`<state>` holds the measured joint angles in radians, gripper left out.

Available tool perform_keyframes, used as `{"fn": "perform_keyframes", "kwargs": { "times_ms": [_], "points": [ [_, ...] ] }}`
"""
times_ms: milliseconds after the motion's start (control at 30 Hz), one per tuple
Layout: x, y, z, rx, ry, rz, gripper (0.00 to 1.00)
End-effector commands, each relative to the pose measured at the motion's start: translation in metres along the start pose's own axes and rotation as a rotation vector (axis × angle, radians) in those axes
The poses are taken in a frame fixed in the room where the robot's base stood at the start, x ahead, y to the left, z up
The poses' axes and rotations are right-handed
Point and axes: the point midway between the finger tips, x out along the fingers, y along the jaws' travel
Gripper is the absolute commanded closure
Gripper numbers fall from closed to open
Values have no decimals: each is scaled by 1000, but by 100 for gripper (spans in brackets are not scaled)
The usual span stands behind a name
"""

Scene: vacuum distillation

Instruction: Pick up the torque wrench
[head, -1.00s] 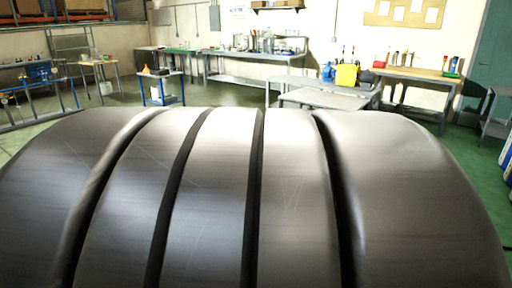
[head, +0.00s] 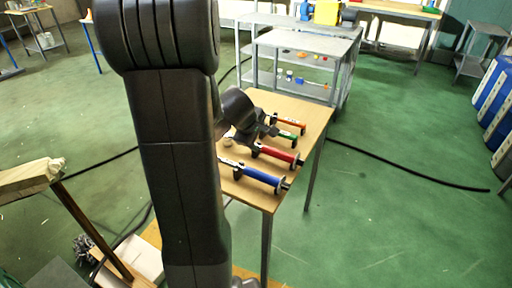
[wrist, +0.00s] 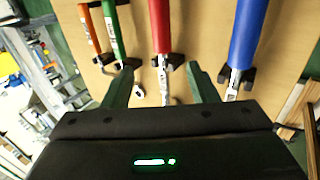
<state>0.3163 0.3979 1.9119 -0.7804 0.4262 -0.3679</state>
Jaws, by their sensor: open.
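Several tools with coloured handles lie side by side on holders on a small wooden table (head: 300,108); which one is the torque wrench I cannot tell. The red-handled tool (head: 277,154) lies between the blue-handled tool (head: 256,175) and the green-handled tool (head: 287,134); the orange-handled one (head: 290,122) is farthest. My gripper (head: 266,136) is over the table, partly hidden by its own body. In the wrist view my gripper (wrist: 160,68) is open and empty, with the red tool (wrist: 160,24) in line between its fingers. The blue handle (wrist: 247,30) is right of them; green (wrist: 111,28) and orange (wrist: 90,28) are left.
A grey shelf table (head: 305,43) with small items on its lower level stands just behind the wooden table. A wooden-topped piece (head: 32,175) is at left. A black cable (head: 410,174) lies on the green floor, which is open at right.

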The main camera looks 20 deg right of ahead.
Motion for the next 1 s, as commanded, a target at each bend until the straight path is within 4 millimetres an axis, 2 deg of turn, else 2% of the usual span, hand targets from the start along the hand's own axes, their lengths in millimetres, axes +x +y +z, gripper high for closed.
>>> {"fn": "perform_keyframes", "kwargs": {
  "times_ms": [33,200,467,700,833,1000],
  "points": [
    [14,-3,1,-1,-4,-4,47],
    [42,-2,1,0,-2,-2,47],
    [60,-2,2,1,-2,-2,47],
    [96,-5,9,1,-2,-2,47],
    [104,-4,8,2,0,-1,47],
    [104,-4,8,1,0,-1,47]
  ]
}}
